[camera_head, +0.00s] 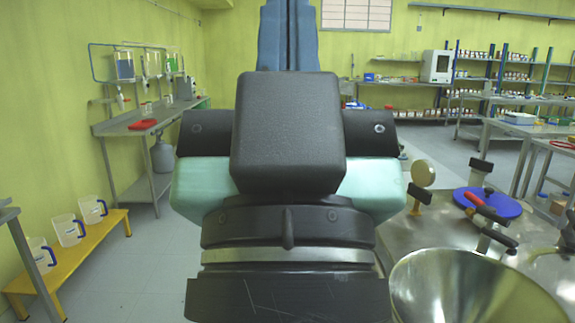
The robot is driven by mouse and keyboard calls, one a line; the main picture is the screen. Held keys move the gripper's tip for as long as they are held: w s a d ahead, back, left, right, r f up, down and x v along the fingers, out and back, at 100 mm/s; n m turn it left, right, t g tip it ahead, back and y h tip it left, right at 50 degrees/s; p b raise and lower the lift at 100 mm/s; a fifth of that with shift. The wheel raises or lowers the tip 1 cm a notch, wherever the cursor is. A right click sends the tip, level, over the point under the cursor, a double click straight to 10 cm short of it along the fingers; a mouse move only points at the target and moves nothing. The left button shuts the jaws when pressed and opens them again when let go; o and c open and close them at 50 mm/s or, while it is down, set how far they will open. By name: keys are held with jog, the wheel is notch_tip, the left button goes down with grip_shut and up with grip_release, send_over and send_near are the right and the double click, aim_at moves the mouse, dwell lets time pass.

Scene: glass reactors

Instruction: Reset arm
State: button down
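My arm (288,140) fills the middle of the head view, with black and pale green links close to the camera. Blue-grey parts of it rise to the top edge of the picture. My gripper cannot be made out; its fingers do not show in this view. No object is seen held.
At right stand a metal funnel (470,287) and a blue lid (487,203) with a red-handled lever (480,204). At left are a yellow bench (70,262) with several jugs and a wall table (140,123) with a red tray (143,124). Shelves (520,77) stand behind. Floor shows at left.

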notch_tip(320, 180, up, 18)
jog(key=p, duration=1.6)
jog(key=shift+r, duration=0.25)
